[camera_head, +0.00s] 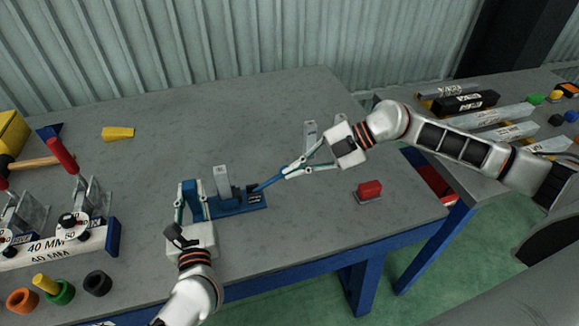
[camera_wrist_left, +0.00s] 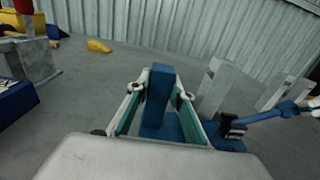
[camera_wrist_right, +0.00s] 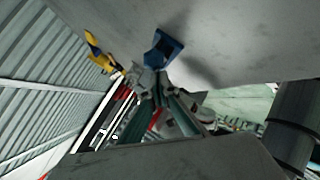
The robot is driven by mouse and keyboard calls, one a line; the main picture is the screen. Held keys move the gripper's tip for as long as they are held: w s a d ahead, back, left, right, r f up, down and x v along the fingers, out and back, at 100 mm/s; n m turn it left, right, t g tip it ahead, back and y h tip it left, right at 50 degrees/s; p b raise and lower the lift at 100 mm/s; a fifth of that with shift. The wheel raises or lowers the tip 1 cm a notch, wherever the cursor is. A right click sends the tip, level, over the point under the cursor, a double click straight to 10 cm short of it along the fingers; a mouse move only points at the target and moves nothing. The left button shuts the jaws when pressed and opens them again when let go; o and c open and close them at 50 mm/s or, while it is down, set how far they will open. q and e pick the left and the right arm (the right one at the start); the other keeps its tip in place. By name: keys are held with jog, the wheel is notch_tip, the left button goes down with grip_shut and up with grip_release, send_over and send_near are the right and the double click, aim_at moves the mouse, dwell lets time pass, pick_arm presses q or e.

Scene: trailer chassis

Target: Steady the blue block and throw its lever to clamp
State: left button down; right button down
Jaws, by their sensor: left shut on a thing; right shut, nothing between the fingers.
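The blue block (camera_head: 240,208) lies on the grey table, with a blue upright at its left end and a grey metal upright (camera_head: 223,183) behind. My left gripper (camera_head: 190,188) is shut on the blue upright, which also shows between its fingers in the left wrist view (camera_wrist_left: 157,95). The blue lever (camera_head: 268,183) slants up and right from a black pivot (camera_head: 254,194) at the block's right end. My right gripper (camera_head: 287,174) is shut and empty, its fingertips at the lever's free end. Whether they touch it is hard to tell.
A red button box (camera_head: 369,190) stands right of the block. Toggle clamps on a "40 MM" block (camera_head: 60,247), coloured rings (camera_head: 60,291) and a hammer (camera_head: 40,163) are at the left. Another grey upright (camera_head: 310,134) stands behind the right gripper.

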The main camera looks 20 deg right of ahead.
jog(key=shift+a, duration=0.25)
jog(key=shift+a+f, duration=0.15)
jog(key=shift+a, duration=0.5)
jog(key=s+d+r, duration=0.5)
jog(key=d+r, duration=0.1)
jog(key=r, duration=0.2)
jog(key=shift+d, duration=0.4)
jog(key=shift+w+r, duration=0.1)
